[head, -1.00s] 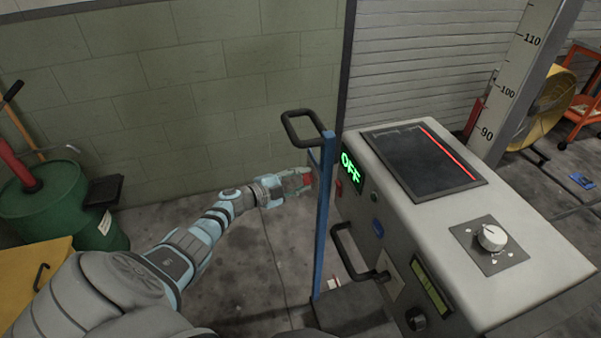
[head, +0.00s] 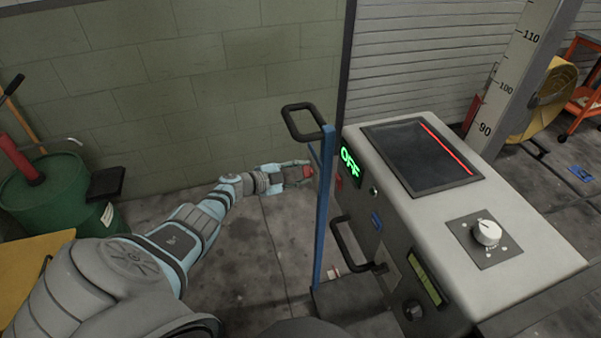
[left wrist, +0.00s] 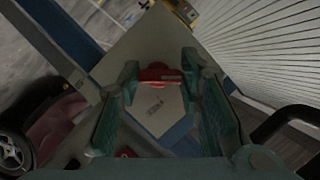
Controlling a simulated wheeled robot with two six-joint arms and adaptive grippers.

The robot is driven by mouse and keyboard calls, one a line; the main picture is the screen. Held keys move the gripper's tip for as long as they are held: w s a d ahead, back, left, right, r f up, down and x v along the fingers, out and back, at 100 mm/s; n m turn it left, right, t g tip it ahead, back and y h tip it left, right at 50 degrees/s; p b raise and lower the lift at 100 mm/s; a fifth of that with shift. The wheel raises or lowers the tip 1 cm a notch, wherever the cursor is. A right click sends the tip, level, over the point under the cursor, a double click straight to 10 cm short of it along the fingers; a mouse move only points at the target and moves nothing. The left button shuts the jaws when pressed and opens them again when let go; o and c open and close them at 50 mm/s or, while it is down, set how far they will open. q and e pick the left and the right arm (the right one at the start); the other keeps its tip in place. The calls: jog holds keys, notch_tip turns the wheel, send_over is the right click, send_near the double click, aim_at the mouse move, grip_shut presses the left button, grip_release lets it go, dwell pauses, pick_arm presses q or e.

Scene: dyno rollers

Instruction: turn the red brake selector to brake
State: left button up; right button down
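The red brake selector (left wrist: 160,75) lies between the fingertips of my left gripper (left wrist: 159,72) in the left wrist view, on a pale grey panel. The fingers stand apart, one on each side of it, and I cannot tell whether they touch it. In the head view the left gripper (head: 297,171) is left of the blue post, with a red part (head: 303,173) showing at its fingertips. The selector's pointer and most of the panel's markings are too small to read. My right gripper is not in view.
A blue post (head: 324,215) with a black handle (head: 303,121) stands just right of the left gripper. Beyond it is a grey console (head: 535,245) with a green "OFF" display (head: 351,160) and a white knob (head: 488,233). A green drum (head: 55,200) stands at the left.

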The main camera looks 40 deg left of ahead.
pick_arm(q)
jog(key=o, duration=0.4)
jog(key=shift+o, duration=0.2)
jog(key=v, duration=1.2)
jog(key=shift+a, duration=0.1)
